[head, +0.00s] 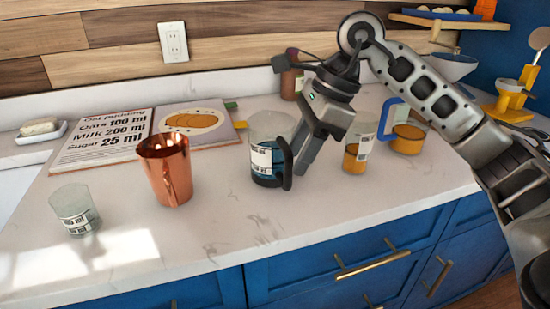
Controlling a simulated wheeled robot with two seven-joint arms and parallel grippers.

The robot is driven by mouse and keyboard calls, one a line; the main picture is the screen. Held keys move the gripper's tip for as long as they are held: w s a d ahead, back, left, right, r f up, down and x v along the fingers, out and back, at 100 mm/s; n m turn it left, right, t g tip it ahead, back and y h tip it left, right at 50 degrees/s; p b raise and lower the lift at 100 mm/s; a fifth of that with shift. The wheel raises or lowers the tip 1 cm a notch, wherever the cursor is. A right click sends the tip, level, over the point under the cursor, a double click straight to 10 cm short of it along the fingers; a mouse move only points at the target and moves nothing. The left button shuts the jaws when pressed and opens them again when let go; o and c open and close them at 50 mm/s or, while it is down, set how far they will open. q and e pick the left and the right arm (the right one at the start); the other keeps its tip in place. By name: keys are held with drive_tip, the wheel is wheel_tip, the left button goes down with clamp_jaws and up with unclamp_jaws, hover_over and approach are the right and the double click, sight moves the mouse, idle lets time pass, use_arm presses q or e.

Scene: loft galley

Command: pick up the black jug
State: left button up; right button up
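The black jug (262,128) is a clear glass measuring jug with a black handle, a white label and dark blue liquid low inside. It stands upright on the counter, in the middle of the head view. My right gripper (300,160) reaches down from the upper right, its fingers close beside the handle on the jug's right side. The fingers overlap part of the jug and handle in the picture. I cannot tell whether they touch the handle or how far apart they are. My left gripper is not in view.
A copper mug (166,172) and a clear glass (75,210) stand left. A glass with orange contents (358,150) and a blue-handled jug (408,138) stand right, near my arm. Behind are an open recipe book (100,140) and a brown bottle (292,80). The front counter is clear.

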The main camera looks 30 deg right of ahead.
sight(290, 186)
drive_tip(key=x, duration=0.3)
drive_tip(key=shift+a+f, duration=0.1)
drive_tip(key=shift+f, duration=0.3)
drive_tip(key=shift+a+f, duration=0.1)
drive_tip(key=shift+f, duration=0.15)
clamp_jaws()
drive_tip(key=shift+r, duration=0.1)
drive_tip(key=shift+r, duration=0.1)
